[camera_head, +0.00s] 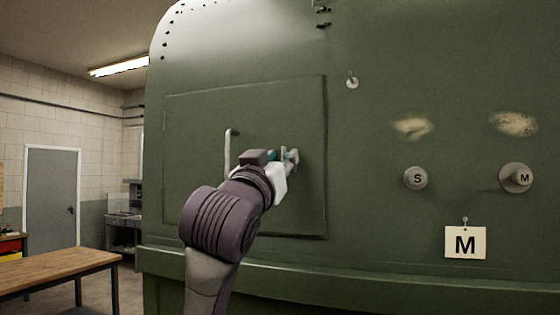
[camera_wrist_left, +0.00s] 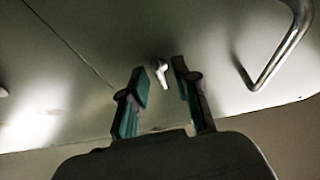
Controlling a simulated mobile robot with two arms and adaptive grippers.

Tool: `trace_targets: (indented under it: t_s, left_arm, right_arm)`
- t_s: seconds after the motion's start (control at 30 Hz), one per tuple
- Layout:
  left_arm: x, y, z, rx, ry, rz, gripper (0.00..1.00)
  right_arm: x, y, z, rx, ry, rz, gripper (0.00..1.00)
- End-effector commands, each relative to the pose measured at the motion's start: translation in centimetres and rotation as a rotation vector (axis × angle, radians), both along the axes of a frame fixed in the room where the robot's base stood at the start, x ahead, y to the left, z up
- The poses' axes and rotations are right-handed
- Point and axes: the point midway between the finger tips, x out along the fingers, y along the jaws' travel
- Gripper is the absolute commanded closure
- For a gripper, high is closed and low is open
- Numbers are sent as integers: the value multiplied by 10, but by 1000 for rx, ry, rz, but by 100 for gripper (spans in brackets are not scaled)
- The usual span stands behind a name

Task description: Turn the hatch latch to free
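The hatch (camera_head: 195,125) is a green panel set in the green fuselage wall, and it looks closed. The hatch latch is a small pale lever (camera_wrist_left: 160,70) on the panel in the left wrist view. In the head view my left gripper mostly hides it. My left gripper (camera_head: 289,157) is at the right part of the hatch. In the left wrist view the gripper (camera_wrist_left: 160,84) is open, with one teal finger on each side of the latch. I see a gap beside the latch and cannot tell whether either finger touches it. My right gripper is not in view.
A bar handle (camera_head: 228,150) stands out from the hatch left of my gripper; it also shows in the left wrist view (camera_wrist_left: 279,58). A wooden table (camera_head: 60,268) is at lower left.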

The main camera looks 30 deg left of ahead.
Motion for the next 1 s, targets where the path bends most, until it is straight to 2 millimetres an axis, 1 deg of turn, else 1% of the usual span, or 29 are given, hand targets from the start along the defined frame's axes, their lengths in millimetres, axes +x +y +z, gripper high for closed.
trace_targets:
  t_s: [0.2, 0.33, 0.47, 0.7, 0.83, 1.0]
  left_arm:
    - [-1, 0, 0, 1, -1, 0, 70]
    - [-10, -3, -3, 3, -2, 0, 70]
    - [-30, -8, -13, 3, -3, -1, 70]
    - [-77, -20, -32, 3, -4, -1, 70]
    - [-95, -24, -40, 1, -3, -2, 70]
    - [-106, -26, -45, 1, -1, -1, 70]
  right_arm:
    - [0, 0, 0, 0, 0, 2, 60]
    - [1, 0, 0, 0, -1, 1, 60]
    - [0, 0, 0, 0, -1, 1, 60]
    - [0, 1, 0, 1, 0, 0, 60]
    - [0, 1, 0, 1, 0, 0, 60]
    - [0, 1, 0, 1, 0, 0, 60]
